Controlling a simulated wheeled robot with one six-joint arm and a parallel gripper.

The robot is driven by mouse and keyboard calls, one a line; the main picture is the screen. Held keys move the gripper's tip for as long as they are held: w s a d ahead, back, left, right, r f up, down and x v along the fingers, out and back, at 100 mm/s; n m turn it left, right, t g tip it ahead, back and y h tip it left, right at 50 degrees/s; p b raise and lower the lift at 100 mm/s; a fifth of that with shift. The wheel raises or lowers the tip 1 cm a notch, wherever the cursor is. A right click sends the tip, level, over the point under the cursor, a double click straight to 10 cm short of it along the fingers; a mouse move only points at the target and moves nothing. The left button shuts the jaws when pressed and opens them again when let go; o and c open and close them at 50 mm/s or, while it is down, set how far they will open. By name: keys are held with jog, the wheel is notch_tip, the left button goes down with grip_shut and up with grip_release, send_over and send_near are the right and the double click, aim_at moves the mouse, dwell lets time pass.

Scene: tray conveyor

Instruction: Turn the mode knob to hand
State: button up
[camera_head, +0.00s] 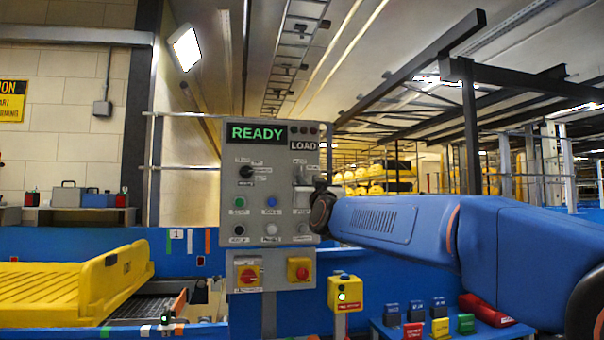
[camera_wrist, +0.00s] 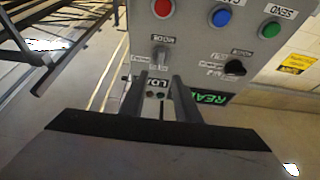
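The grey control panel (camera_head: 270,210) has a black selector knob (camera_head: 245,171) at upper left and a second, silver knob beside it at upper right. The wrist view is upside down; it shows the silver knob (camera_wrist: 160,56) and the black knob (camera_wrist: 234,67). The small labels are too blurred to read, so I cannot tell which is the mode knob. My gripper (camera_wrist: 160,76) is open, its two fingers pointing at the panel on either side of the silver knob's line. I cannot tell whether they touch it. In the head view my arm partly hides that knob.
The display (camera_head: 257,132) reads READY, with a LOAD sign (camera_head: 304,145) beside it. Push buttons, including a green one (camera_wrist: 270,29), a blue one (camera_wrist: 221,17) and a red one (camera_wrist: 162,7), sit below the knobs. A yellow tray (camera_head: 60,290) lies on the conveyor at left.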

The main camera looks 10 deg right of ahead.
aim_at(301, 170)
jog(key=x, duration=0.9)
grip_shut()
